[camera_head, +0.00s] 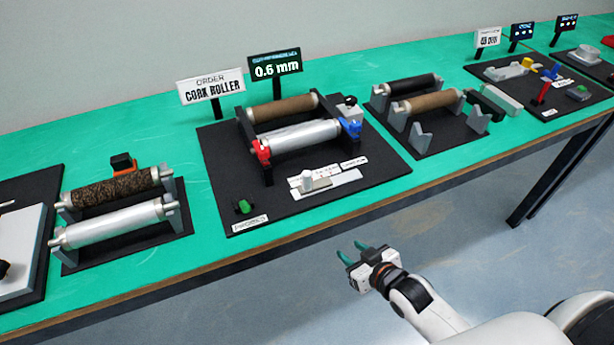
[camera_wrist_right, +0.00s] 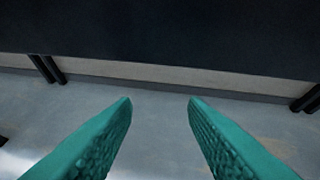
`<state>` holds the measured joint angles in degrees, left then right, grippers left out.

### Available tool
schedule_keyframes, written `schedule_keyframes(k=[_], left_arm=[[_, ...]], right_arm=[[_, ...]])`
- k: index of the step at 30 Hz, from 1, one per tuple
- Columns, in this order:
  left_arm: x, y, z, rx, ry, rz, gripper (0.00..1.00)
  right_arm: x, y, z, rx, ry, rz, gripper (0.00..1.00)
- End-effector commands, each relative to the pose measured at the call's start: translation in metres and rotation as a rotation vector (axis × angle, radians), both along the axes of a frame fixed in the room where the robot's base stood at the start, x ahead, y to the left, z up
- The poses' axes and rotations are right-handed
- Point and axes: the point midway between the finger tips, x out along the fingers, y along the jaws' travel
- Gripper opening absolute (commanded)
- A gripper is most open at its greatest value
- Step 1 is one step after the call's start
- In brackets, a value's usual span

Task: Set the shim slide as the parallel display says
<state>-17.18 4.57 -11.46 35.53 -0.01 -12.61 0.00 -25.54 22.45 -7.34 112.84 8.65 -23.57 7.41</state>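The parallel display (camera_head: 275,66) is a dark sign that reads 0.6 mm. It stands behind a black station board (camera_head: 222,158) on the green bench. The shim slide (camera_head: 318,184) looks like a small grey block with a light knob on a white strip at the front right of this board; its scale is too small to read. My right gripper (camera_head: 350,249) is in front of the bench edge, apart from the board. Its teal fingers are spread and empty; they also show in the right wrist view (camera_wrist_right: 160,105). My left gripper is not in view.
The board also carries a brown roller (camera_head: 283,107), a silver roller (camera_head: 300,135), red (camera_head: 261,150) and blue (camera_head: 350,128) clamps and a green button (camera_head: 243,207). An order sign (camera_head: 212,87) reads CORK ROLLER. Roller racks stand left (camera_head: 115,213) and right (camera_head: 425,103). Floor is clear before the bench.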

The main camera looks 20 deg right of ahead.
Motion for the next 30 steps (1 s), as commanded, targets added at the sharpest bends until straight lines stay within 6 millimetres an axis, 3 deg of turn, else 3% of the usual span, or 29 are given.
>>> schedule_keyframes(k=[3, 9, 21, 26, 30], left_arm=[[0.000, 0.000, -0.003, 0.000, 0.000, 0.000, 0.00], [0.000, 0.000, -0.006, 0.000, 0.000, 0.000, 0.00], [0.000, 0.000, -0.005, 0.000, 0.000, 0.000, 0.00], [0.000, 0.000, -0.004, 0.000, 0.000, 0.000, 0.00], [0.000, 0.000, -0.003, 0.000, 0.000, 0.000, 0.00]], right_arm=[[0.003, 0.014, 0.051, 0.027, -0.088, 0.041, 0.40], [0.000, 0.034, 0.120, 0.067, -0.203, 0.101, 0.40], [0.020, 0.025, 0.162, 0.175, -0.476, 0.180, 0.40], [0.028, 0.028, 0.165, 0.183, -0.491, 0.183, 0.40], [0.046, 0.035, 0.165, 0.183, -0.493, 0.182, 0.40]])
